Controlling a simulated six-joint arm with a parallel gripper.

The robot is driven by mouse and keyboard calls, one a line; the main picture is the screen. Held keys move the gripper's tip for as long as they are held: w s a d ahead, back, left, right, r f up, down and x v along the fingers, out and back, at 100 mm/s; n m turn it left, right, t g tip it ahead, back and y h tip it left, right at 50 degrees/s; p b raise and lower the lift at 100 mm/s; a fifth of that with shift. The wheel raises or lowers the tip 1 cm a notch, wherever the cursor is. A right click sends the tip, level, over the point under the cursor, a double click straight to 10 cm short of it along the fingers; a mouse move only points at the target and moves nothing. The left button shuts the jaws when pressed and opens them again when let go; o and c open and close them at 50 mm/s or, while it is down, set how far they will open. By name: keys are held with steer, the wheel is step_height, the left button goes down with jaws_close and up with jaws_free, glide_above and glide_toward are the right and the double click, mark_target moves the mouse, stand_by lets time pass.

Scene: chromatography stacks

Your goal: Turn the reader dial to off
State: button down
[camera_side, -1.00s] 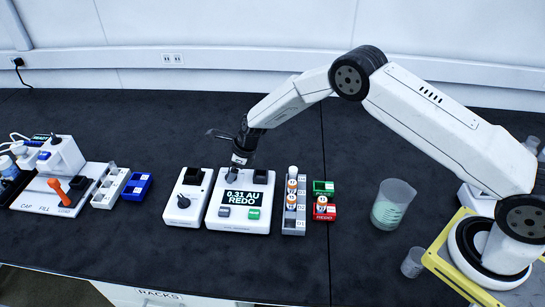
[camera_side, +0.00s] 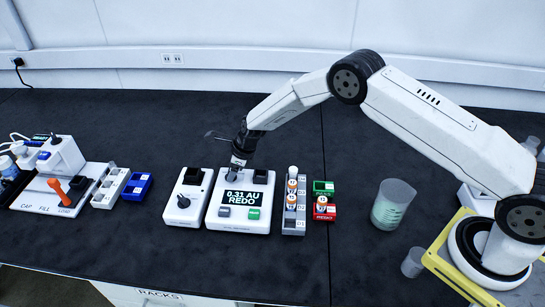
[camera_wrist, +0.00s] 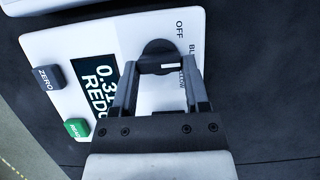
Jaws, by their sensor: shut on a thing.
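The reader (camera_side: 215,221) is a white box with a screen showing "0.31 AU REDO"; it also shows in the wrist view (camera_wrist: 60,47). Its dial (camera_wrist: 157,47) is a round black knob with a white mark that points right in the wrist view, toward the lower labels. The label OFF is above the knob, with BLUE and YELLOW partly covered to its right. My gripper (camera_wrist: 161,68) is shut on the dial, one finger on each side. In the side view my gripper (camera_side: 235,170) is at the reader's back left and hides the dial.
A white unit with a black knob (camera_side: 183,201) stands just left of the reader. A grey rack (camera_side: 291,225) of vials and green and red trays (camera_side: 324,188) are close on the right. A beaker (camera_side: 392,205) stands farther right. The bench behind is clear.

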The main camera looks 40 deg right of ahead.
steer(key=shift+n, duration=0.3)
steer(key=n+g, duration=0.1)
steer(key=n, duration=0.1)
steer(key=n+y, duration=0.1)
steer(key=n, duration=0.1)
steer(key=shift+w+d+n+g, duration=0.2)
steer(key=shift+n+g, duration=0.1)
steer(key=shift+g, duration=0.1)
steer(key=n+g, duration=0.1)
steer(key=n, duration=0.3)
steer(key=shift+w+n+g, duration=0.15)
steer(key=shift+n+g, duration=0.15)
steer(key=shift+g, duration=0.1)
steer(key=shift+c, duration=0.4)
jaws_free()
steer(key=shift+r, duration=0.15)
